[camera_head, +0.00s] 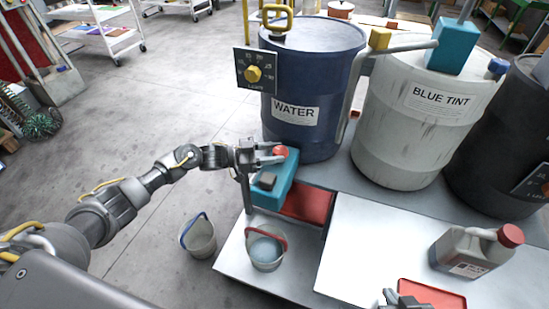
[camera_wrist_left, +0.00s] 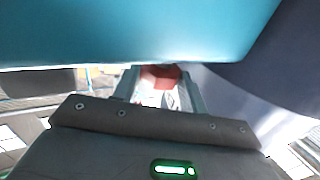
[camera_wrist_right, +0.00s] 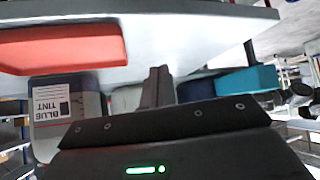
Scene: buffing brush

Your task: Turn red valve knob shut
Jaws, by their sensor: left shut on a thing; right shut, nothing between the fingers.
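The red valve knob (camera_head: 281,151) sits at the far end of a teal block (camera_head: 274,182) in front of the blue WATER drum (camera_head: 310,85). My left gripper (camera_head: 272,152) reaches it from the left and is shut on it. In the left wrist view the knob (camera_wrist_left: 160,76) shows between the two fingers, partly hidden under the teal block (camera_wrist_left: 150,30). My right gripper (camera_head: 400,298) is at the bottom edge of the head view. In the right wrist view its fingers (camera_wrist_right: 158,87) are together and empty.
A white BLUE TINT drum (camera_head: 405,130) stands right of the WATER drum. A jug with a red cap (camera_head: 470,252) and a red tray (camera_head: 432,294) are on the bench at right. Two buckets (camera_head: 198,238) (camera_head: 266,250) stand at front left.

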